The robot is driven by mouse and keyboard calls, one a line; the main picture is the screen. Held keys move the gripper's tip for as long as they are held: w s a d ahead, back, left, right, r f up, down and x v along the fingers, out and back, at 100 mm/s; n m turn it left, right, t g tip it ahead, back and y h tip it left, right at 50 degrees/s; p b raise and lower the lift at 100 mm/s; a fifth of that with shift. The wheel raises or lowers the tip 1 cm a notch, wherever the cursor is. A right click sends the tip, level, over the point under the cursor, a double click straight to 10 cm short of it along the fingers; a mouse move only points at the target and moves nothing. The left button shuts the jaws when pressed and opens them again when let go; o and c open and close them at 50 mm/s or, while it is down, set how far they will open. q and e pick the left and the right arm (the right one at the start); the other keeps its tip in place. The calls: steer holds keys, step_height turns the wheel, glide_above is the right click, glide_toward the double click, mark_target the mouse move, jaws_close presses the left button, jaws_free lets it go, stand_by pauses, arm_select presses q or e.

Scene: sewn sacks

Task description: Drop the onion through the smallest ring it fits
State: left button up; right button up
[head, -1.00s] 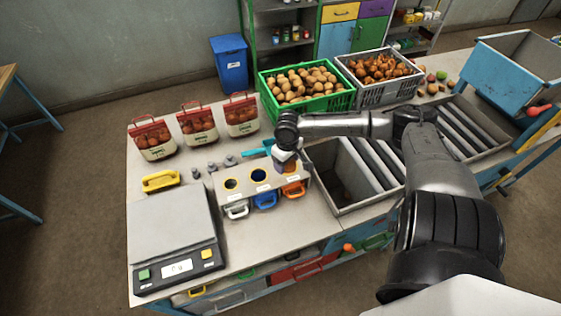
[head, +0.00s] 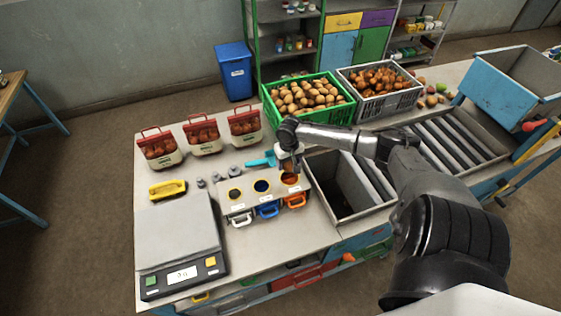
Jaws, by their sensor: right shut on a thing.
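My right gripper (head: 289,166) points down just over the back of the orange ring. It is shut on the brownish onion (head: 288,168), which is small in view and mostly hidden by the fingers. I cannot tell whether the onion touches the ring. My left gripper is out of view.
A scale (head: 180,245) and a yellow-handled tool (head: 167,188) are to the left. Several onion bags (head: 203,135) stand behind. A green crate (head: 308,98) and a grey crate (head: 378,89) are at the back. A deep grey bin (head: 345,190) and rollers lie right of the box.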

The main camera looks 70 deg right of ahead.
steer(key=shift+s+d+f+m, duration=0.1)
steer(key=shift+s+d+m, duration=0.05)
steer(key=shift+d+m, duration=0.3)
steer(key=shift+f, duration=0.1)
steer(key=shift+f, duration=0.1)
steer(key=shift+f+b, duration=0.3)
steer(key=shift+b, duration=0.35)
step_height(320, 180, down, 6)
steer(key=b, duration=0.7)
steer(key=shift+r+b, duration=0.25)
steer(key=shift+b, duration=0.05)
steer(key=o, duration=1.1)
